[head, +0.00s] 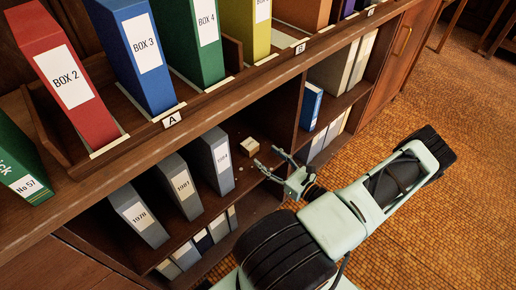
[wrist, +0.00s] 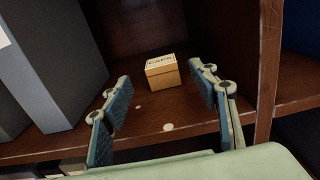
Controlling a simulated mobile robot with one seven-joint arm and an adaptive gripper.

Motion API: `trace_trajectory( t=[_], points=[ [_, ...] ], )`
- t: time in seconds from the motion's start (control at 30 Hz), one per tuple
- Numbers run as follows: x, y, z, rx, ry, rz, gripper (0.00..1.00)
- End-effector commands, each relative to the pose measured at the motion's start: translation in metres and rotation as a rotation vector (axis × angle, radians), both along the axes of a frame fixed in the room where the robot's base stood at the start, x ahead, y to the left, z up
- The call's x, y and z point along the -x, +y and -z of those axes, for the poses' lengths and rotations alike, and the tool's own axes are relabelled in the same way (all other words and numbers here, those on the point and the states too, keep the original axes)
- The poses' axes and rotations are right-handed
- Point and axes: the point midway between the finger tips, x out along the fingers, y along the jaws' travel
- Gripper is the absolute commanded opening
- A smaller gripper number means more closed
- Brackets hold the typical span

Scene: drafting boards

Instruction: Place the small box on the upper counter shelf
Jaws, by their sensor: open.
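The small box (head: 249,146) is a tan cardboard box with a white label on top. It sits on the lower compartment's shelf, right of the grey binders. The wrist view shows the small box (wrist: 163,72) upright, beyond and between my fingertips. My gripper (head: 269,164) is open and empty at the front of that compartment. In the wrist view my gripper (wrist: 160,98) has its fingers spread on both sides, apart from the box. The upper counter shelf (head: 255,85) runs above the compartment and holds large coloured box files.
Grey binders (head: 182,188) stand left of the small box, and a vertical divider (head: 298,112) stands to its right. Small pale bits (wrist: 168,127) lie on the shelf before the box. The red (head: 68,85) and blue (head: 145,55) files have a gap between them above.

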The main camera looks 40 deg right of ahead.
Motion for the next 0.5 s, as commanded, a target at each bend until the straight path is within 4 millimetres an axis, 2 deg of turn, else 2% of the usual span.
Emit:
trace_trajectory(
  t=[0.1, 0.2, 0.5],
  points=[
    [0.021, -0.002, -0.001, 0.000, 0.000, 0.002, 0.54],
    [0.032, -0.002, -0.001, 0.000, -0.001, 0.000, 0.54],
    [0.039, -0.003, 0.000, 0.000, -0.001, 0.000, 0.54]
  ],
)
